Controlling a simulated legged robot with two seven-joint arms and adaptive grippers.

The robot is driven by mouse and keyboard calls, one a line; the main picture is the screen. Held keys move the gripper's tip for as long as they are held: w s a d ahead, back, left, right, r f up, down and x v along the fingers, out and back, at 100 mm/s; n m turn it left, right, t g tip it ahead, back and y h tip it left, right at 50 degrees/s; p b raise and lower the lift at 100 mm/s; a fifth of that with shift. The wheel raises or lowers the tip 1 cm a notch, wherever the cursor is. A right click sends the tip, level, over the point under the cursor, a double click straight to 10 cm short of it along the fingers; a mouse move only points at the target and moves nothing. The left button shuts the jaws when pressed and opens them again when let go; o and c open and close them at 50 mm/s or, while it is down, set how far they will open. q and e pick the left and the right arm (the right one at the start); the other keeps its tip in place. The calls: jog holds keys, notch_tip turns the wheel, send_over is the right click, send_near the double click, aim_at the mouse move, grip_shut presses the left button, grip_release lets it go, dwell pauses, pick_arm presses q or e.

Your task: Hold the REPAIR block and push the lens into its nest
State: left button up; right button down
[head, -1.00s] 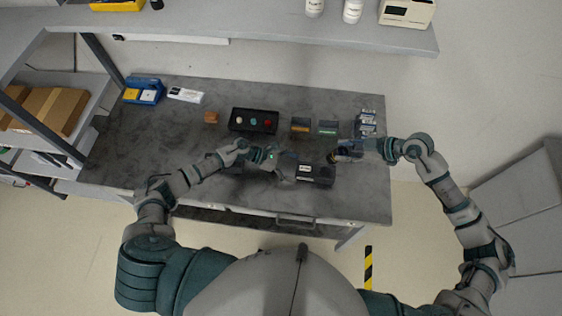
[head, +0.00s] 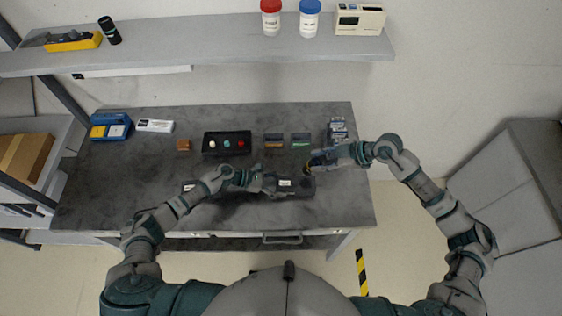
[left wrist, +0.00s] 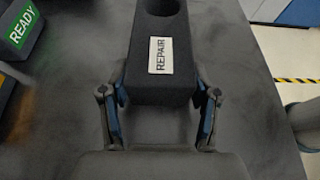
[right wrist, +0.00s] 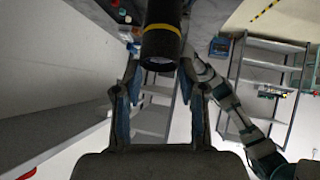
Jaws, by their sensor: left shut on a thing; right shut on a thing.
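The dark REPAIR block (head: 305,187) lies on the grey bench near its front right, its white label facing up. It also shows in the left wrist view (left wrist: 163,85), with a round dark recess, the nest, at the top edge. My left gripper (head: 272,184) is shut on the block, one finger on each side (left wrist: 160,112). My right gripper (head: 313,161) is shut on the lens (right wrist: 160,45), a black cylinder with a yellow ring. The lens is above the block's right end in the head view; whether they touch is unclear.
A black tray (head: 209,150) with coloured round pieces stands behind the block. A block with an orange label (head: 274,141) and one with a green label (head: 301,140), reading READY in the left wrist view (left wrist: 20,25), stand nearby.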

aim_at(312, 159)
jog(key=shift+a, duration=0.1)
jog(key=shift+w+a+f+n+g+h, duration=0.2)
jog(key=shift+a+f+n+g+h, duration=0.2)
jog(key=shift+a+n+h, duration=0.1)
jog(key=shift+w+a+f+n+g+h, duration=0.15)
jog(key=shift+a+f+n+g+h, duration=0.1)
jog(key=shift+a+n+g+h, duration=0.2)
pick_arm(q)
jog(key=shift+a+f, duration=0.1)
pick_arm(e)
jog(key=shift+w+a+f+n+g+h, duration=0.1)
jog(key=shift+a+f+n+g+h, duration=0.25)
jog(key=shift+h, duration=0.3)
notch_tip(312, 159, down, 10)
jog(key=c, duration=0.7)
grip_release()
jog(key=shift+o, duration=0.2)
jog(key=s+v, duration=0.1)
jog(key=v, duration=1.1)
jog(key=shift+w+r, duration=0.15)
jog(key=shift+w, duration=0.25)
jog(key=shift+a, duration=0.15)
